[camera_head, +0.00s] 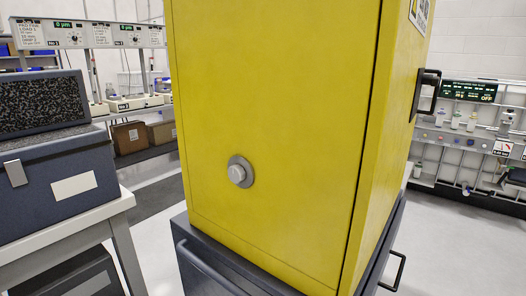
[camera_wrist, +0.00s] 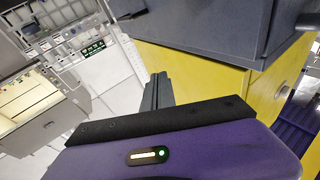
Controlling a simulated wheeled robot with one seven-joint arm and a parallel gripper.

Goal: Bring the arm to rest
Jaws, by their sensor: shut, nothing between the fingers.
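My gripper (camera_wrist: 158,92) shows in the wrist view. Its dark fingers are together, with nothing between them, and stick out past the purple wrist body with a green light. A yellow cabinet (camera_wrist: 195,72) and its dark base (camera_wrist: 210,35) fill the space behind and right of the fingers. I cannot tell how wide the gap is, but the fingers hold no part of the cabinet. My gripper and arm do not show in the head view.
In the head view the yellow cabinet (camera_head: 275,110) stands close ahead on a dark drawer base (camera_head: 205,262), with a black handle (camera_head: 427,92) jutting right. A bench (camera_head: 75,235) with a blue-grey case (camera_head: 60,180) is at left. Shelving (camera_head: 470,145) stands behind; floor (camera_head: 445,240) is clear at right.

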